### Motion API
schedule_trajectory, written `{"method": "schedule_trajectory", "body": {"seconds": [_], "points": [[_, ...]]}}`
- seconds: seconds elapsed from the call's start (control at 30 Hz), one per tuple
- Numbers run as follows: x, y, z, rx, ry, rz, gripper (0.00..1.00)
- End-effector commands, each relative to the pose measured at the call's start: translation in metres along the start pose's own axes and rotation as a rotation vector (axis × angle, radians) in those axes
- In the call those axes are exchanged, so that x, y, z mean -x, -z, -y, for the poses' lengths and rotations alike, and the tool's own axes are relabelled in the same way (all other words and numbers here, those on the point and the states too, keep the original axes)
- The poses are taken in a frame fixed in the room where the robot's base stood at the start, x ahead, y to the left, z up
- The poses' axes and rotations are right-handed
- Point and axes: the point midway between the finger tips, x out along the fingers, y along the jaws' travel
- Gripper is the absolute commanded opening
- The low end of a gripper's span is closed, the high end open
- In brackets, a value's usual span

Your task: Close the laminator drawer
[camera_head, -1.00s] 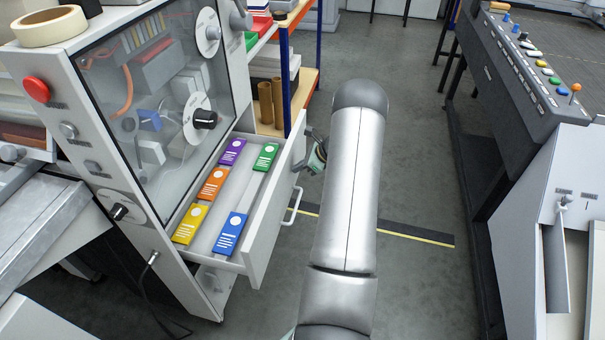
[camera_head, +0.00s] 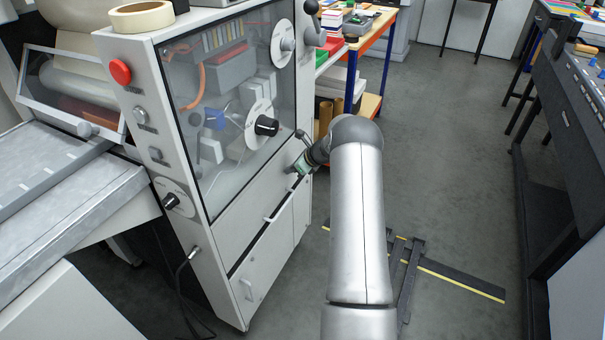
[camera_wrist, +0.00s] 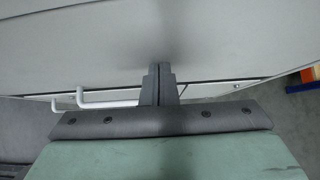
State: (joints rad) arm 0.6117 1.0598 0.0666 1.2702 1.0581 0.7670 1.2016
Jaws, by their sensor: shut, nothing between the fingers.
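The laminator drawer front (camera_head: 256,222) is in the cabinet below the glass window, and it looks flush with the cabinet face. No drawer interior shows. Its white handle (camera_wrist: 112,99) is left of my fingers in the wrist view. My gripper (camera_head: 291,170) is at the upper right part of the drawer front in the head view. In the wrist view, my gripper (camera_wrist: 157,76) has its dark fingers together, with nothing between them, pointing at the pale panel. I cannot tell whether the fingertips touch it.
The laminator cabinet (camera_head: 131,103) has a red button (camera_head: 120,71) and black knobs. A shelf rack (camera_head: 352,75) stands behind. A dark bench (camera_head: 570,130) is at right.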

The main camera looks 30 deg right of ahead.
Motion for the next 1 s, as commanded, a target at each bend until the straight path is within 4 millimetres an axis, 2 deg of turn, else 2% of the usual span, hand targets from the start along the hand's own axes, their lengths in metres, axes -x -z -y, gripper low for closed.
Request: {"method": "schedule_trajectory", "body": {"seconds": [0.23,0.67,0.87,0.93,1.0], "points": [[-0.006,-0.006,0.0,0.001,0.001,0.002,0.0],[-0.006,-0.008,-0.002,0.004,-0.002,0.006,0.0],[0.015,0.014,-0.002,0.002,-0.002,0.001,0.0],[0.025,0.024,-0.003,0.003,-0.001,-0.001,0.0],[0.045,0.02,-0.002,0.007,0.001,0.0,0.0]]}}
